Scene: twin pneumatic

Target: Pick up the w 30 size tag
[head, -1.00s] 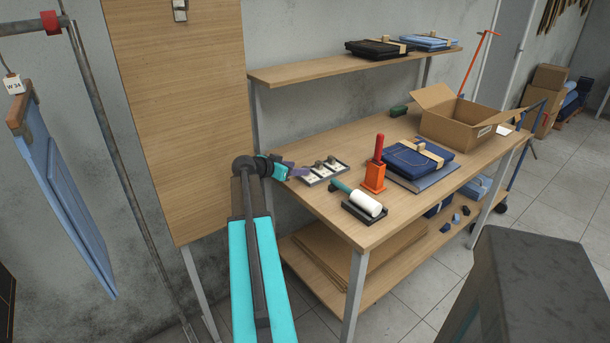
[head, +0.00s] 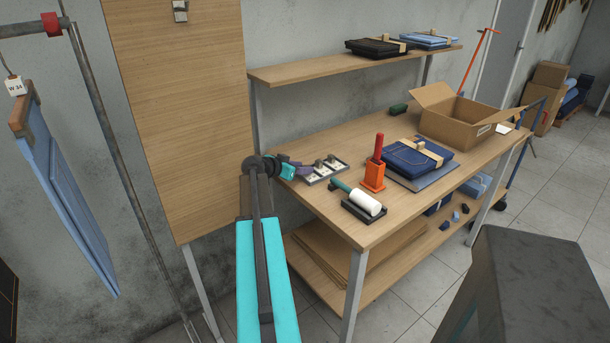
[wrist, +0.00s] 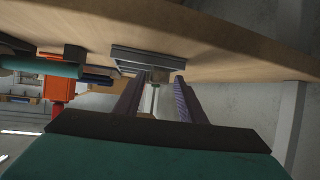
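A shallow grey tray (head: 341,166) with several small pale size tags (head: 321,168) lies on the workbench near its left end. I cannot read which tag is W 30. My gripper (head: 304,171) is at the tray's left side, low over the bench edge, and partly covers that side. In the wrist view, my gripper (wrist: 163,78) has its two purple fingers apart, with the tray's dark edge (wrist: 150,58) just beyond the tips. A small tan piece shows near the tips, but I cannot tell whether it is a tag. Nothing is clearly held.
On the workbench (head: 400,222) are a white lint roller (head: 358,198), an orange holder (head: 374,178), folded jeans (head: 414,156) and an open cardboard box (head: 460,118). Pale blue jeans (head: 65,190) hang at left beside a tag (head: 15,86) that seems to read W 34.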

